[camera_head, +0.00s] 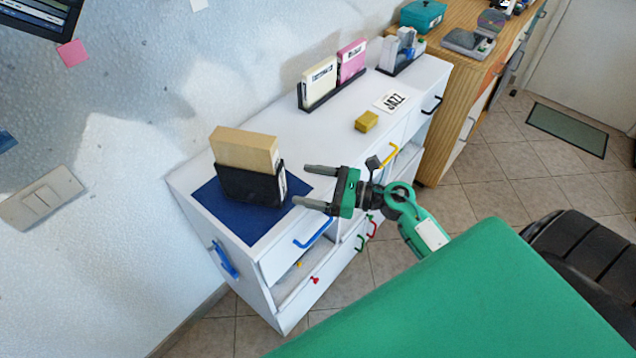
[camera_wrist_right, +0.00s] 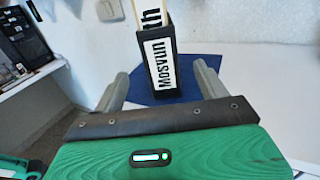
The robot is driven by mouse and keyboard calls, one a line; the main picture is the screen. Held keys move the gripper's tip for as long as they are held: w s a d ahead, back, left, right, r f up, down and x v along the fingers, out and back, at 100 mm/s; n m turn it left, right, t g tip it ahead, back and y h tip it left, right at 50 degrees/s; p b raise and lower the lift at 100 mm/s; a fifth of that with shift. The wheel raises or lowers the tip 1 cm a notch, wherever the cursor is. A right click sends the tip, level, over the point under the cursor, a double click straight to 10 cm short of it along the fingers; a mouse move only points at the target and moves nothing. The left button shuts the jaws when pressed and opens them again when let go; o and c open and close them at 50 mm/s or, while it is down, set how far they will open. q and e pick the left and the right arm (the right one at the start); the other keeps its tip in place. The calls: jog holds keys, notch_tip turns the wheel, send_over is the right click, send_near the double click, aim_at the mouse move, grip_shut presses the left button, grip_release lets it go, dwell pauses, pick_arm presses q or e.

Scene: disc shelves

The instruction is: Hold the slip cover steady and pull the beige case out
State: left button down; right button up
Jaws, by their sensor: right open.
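The beige case (camera_head: 245,148) stands upright in the black slip cover (camera_head: 250,184), with its upper part sticking out. The cover stands on a blue mat (camera_head: 213,203) at the near left end of the white cabinet top. In the right wrist view the cover (camera_wrist_right: 158,85) shows its narrow side with a white label, and a strip of the case (camera_wrist_right: 152,12) rises above it. My right gripper (camera_head: 308,184) is open and empty, its fingers pointing at the cover from the right, apart from it in the head view. My left gripper is not in view.
A yellow block (camera_head: 366,121) and a JAZZ card (camera_head: 391,101) lie on the top. The wall is close behind; the cabinet front has coloured handles.

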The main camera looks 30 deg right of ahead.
aim_at(282, 178)
jog(key=p+x, duration=0.1)
jog(key=x, duration=0.4)
jog(key=shift+w+a+r+p, duration=0.1)
jog(key=shift+r+p, duration=0.15)
jog(key=shift+p, duration=0.1)
jog(key=p+x, duration=0.1)
jog(key=x, duration=0.4)
jog(key=shift+w+a+f, duration=0.15)
jog(key=shift+a, duration=0.05)
jog(key=shift+w+a+f+p, duration=0.1)
jog(key=shift+w+a+p, duration=0.3)
jog(key=shift+w+a, duration=0.1)
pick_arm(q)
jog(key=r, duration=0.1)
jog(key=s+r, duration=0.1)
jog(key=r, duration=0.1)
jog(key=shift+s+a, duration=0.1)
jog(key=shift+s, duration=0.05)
pick_arm(e)
jog(key=shift+c, duration=0.2)
jog(key=c, duration=1)
